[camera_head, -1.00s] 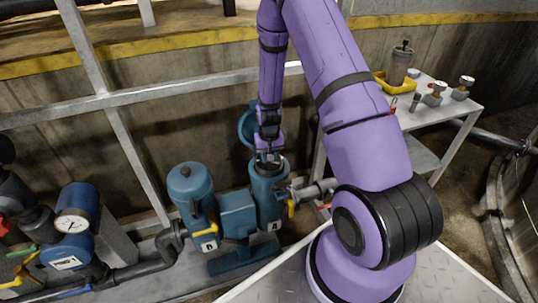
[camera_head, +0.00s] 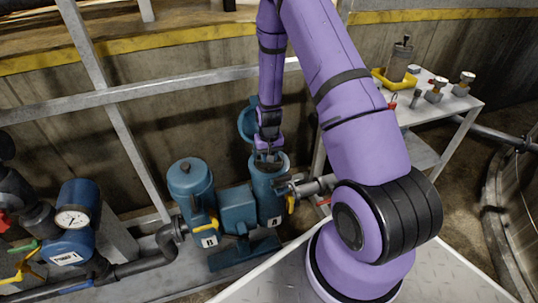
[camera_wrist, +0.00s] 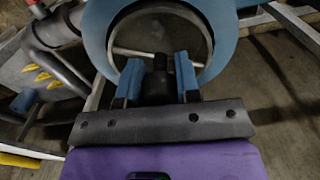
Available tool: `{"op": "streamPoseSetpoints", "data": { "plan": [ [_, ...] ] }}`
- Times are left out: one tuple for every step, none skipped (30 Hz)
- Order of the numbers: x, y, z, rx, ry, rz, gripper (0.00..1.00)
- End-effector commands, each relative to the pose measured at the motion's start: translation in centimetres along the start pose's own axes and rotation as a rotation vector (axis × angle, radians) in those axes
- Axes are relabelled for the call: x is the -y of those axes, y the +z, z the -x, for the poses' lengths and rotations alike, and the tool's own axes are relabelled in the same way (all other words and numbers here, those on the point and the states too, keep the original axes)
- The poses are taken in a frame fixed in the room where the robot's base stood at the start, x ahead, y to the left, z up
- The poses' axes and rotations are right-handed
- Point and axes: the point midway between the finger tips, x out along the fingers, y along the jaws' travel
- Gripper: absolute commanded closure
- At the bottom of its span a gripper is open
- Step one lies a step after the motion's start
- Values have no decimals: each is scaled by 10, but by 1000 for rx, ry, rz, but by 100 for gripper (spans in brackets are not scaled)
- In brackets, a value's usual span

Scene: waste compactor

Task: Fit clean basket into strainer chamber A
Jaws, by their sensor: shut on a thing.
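Strainer chamber A (camera_head: 268,195) is the blue upright housing with an "A" label, and its lid (camera_head: 247,122) stands open behind it. My gripper (camera_head: 267,156) points down at the chamber's mouth. In the wrist view, my gripper (camera_wrist: 158,72) has its blue-padded fingers shut on a dark upright piece, which appears to be the clean basket's handle (camera_wrist: 157,88). A thin bar crosses the round opening beyond it. The basket's body is mostly hidden, and I cannot tell how deep it sits. The chamber's round blue rim (camera_wrist: 97,28) surrounds the opening.
Chamber B (camera_head: 191,190) stands closed to the left, with a blue box (camera_head: 237,210) between. A cart (camera_head: 440,115) at right holds a yellow tray (camera_head: 379,78) with a grey canister (camera_head: 401,62). A rail runs behind.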

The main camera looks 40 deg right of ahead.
Motion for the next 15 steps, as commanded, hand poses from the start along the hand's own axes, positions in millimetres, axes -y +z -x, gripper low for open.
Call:
{"op": "streamPoseSetpoints", "data": {
  "plan": [
    [0,0,-1,0,0,0,100],
    [0,0,-2,0,0,0,100],
    [0,0,-2,-1,0,0,100],
    [0,0,-3,-1,0,0,100],
    [0,0,-4,-1,0,0,100],
    [0,0,-4,-1,0,0,100],
    [0,0,-5,-1,0,0,100],
    [0,0,-6,-1,0,0,100],
    [0,0,-6,-1,0,0,100],
    [0,0,-7,-1,0,0,100],
    [0,0,-7,-2,0,0,100],
    [0,-1,-8,-2,0,0,100],
    [0,-1,-9,-2,0,0,100],
    [0,0,-9,-1,0,0,100],
    [0,0,-10,-1,0,0,100]
  ]
}}
